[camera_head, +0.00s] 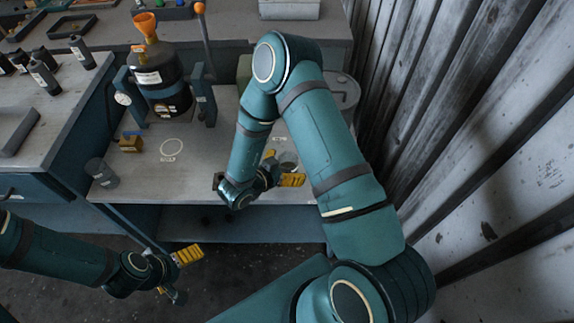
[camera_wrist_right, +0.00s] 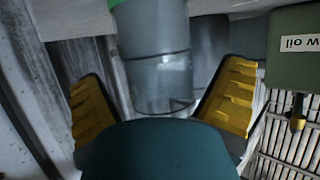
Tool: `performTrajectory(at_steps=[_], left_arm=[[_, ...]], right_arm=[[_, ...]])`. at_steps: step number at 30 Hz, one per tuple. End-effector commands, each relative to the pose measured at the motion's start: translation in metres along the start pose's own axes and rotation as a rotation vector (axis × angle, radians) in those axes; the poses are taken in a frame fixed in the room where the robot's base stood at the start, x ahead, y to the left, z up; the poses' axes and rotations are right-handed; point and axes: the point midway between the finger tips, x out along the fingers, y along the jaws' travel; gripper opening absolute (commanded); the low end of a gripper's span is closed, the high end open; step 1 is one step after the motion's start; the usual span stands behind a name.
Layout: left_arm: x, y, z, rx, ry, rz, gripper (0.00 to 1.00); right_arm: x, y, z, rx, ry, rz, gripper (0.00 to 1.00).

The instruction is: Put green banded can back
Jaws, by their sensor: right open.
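A grey can with a green band (camera_wrist_right: 158,65) lies between the two yellow fingers of my right gripper (camera_wrist_right: 163,100) in the right wrist view. The fingers stand apart, with gaps visible on both sides of the can. In the head view my right gripper (camera_head: 281,168) is low over the right part of the bench, by a grey cylinder (camera_head: 288,159) partly hidden by the gripper.
A dark vessel with an orange funnel (camera_head: 162,75) stands in a blue frame on the bench (camera_head: 215,185). A dark can (camera_head: 101,172) stands at the bench's left edge, near a yellow block (camera_head: 131,143). A corrugated wall (camera_head: 440,110) is close on the right.

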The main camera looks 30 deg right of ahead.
Motion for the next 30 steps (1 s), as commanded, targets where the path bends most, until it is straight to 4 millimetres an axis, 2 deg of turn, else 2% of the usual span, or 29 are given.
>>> performTrajectory(at_steps=[5,15,19,25,30], left_arm=[[-0.005,0.002,0.0,0.0,-0.002,0.0,1.0],[-0.018,0.006,0.002,-0.001,-0.008,0.0,1.0],[-0.02,0.008,0.002,-0.002,-0.01,0.0,1.0],[-0.022,0.008,0.003,-0.002,-0.011,0.001,1.0],[-0.022,0.008,0.003,-0.002,-0.012,0.001,1.0]], right_arm=[[-0.017,-0.001,-0.003,-0.001,-0.001,-0.005,0.94],[-0.086,-0.001,-0.003,-0.001,0.0,-0.005,0.94],[-0.105,-0.001,-0.003,-0.001,0.0,-0.004,0.94],[-0.119,-0.001,-0.002,-0.001,-0.006,-0.006,0.94],[-0.109,-0.012,0.009,-0.005,-0.099,-0.09,0.94]])
